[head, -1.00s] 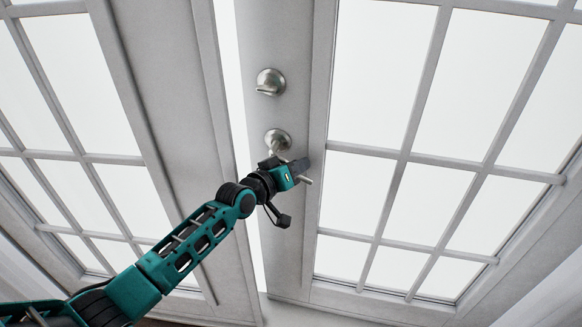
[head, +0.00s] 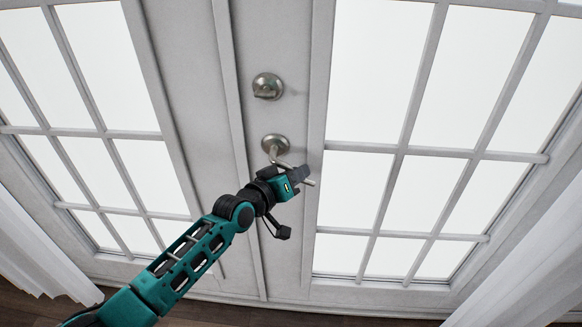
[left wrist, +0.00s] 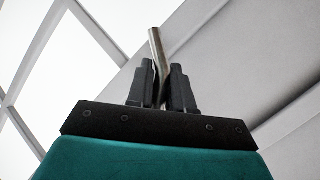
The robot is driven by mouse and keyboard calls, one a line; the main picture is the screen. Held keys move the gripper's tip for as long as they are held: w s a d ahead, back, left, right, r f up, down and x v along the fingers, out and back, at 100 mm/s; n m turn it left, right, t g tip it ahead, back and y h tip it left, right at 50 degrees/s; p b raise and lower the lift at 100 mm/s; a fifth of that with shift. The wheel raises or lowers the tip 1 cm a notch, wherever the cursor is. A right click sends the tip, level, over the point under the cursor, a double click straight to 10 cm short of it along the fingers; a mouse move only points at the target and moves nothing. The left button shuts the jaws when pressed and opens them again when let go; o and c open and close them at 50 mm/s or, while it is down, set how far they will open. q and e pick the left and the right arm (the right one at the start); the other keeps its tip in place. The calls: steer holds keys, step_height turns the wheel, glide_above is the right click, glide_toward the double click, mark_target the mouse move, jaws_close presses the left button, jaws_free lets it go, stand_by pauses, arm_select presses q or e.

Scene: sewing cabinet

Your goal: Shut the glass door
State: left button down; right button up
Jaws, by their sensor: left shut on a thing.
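The glass door (head: 318,120) is the right leaf of a white pair with several panes. It sits flush or nearly flush with the left leaf (head: 185,90), and no bright gap shows between them in the head view. A round metal lock (head: 267,86) sits above the metal door handle (head: 275,144). My left gripper (head: 303,177) is shut on the handle's lever. In the left wrist view the lever (left wrist: 155,45) stands between the two dark fingers (left wrist: 160,85). Whether the latch has caught is hidden. My right gripper is not in view.
White curtains hang at the lower left (head: 40,240) and lower right (head: 525,270). A dark wooden floor (head: 200,312) shows along the bottom. The space just before the doors holds only my left arm.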

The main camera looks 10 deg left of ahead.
arm_select(q)
steer(key=shift+s+d+f, duration=0.2)
steer(key=shift+s+f, duration=0.2)
steer(key=shift+s, duration=0.05)
steer(key=c, duration=1.5)
jaws_free()
steer(key=o, duration=0.3)
steer(key=shift+s+r, duration=0.1)
steer(key=shift+r, duration=0.15)
steer(key=shift+o, duration=0.5)
steer(key=shift+r, duration=0.1)
steer(key=p+v, duration=0.1)
steer(key=v, duration=1.1)
steer(key=shift+s+a+p, duration=0.25)
steer(key=shift+s+p, duration=0.05)
steer(key=shift+p, duration=0.1)
